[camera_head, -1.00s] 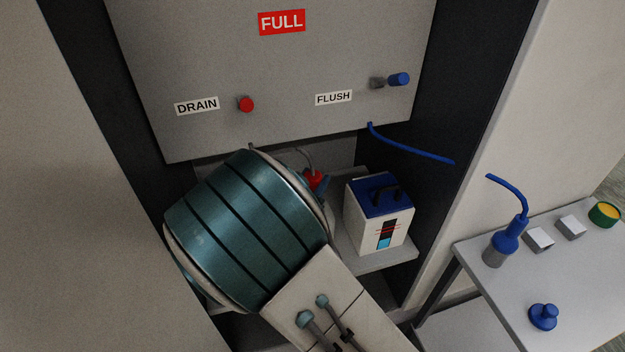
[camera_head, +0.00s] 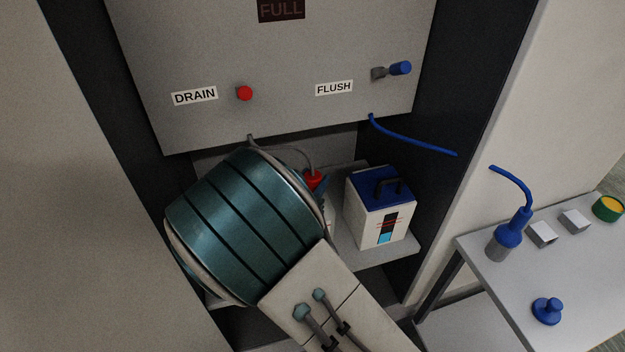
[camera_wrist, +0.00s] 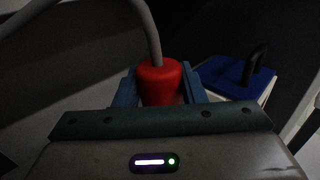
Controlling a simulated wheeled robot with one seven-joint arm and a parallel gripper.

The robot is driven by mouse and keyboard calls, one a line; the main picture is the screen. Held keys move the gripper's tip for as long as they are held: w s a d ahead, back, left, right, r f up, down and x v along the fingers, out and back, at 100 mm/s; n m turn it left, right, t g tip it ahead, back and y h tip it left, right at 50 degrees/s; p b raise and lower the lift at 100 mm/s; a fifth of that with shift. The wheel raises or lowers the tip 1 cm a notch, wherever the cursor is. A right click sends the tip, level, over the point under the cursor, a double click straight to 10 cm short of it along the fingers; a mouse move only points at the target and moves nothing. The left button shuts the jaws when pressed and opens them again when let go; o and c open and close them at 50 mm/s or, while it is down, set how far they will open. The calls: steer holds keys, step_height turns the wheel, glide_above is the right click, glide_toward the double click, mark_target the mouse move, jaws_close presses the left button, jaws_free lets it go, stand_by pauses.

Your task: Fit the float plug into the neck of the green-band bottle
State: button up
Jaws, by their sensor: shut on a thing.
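A red plug (camera_wrist: 160,82) with a grey cable running up from it is between the fingers of my gripper (camera_wrist: 162,92) in the wrist view; I take it as the float plug. My gripper is shut on it. In the head view the red plug (camera_head: 314,180) shows just past my teal arm link, with a finger of my gripper (camera_head: 325,192) beside it. Its lower end is hidden, so I cannot tell whether it sits in a neck. No green band on a bottle is clearly visible; my arm hides part of the shelf.
A white container with blue lid (camera_head: 380,208) stands close right of my gripper on the shelf (camera_head: 375,258). The cabinet panel (camera_head: 290,70) overhangs it. On the side table (camera_head: 520,290) stand a blue-topped bottle (camera_head: 505,238), a blue stopper (camera_head: 547,311) and a green-and-yellow round thing (camera_head: 607,208).

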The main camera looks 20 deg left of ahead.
steer(key=shift+f+b, duration=0.45)
steer(key=shift+f, duration=0.25)
steer(key=o, duration=1.1)
steer(key=s+a, duration=0.1)
steer(key=s, duration=0.8)
steer(key=s+a+b, duration=0.1)
steer(key=s, duration=0.3)
steer(key=shift+s+a, duration=0.25)
steer(key=shift+a, duration=0.1)
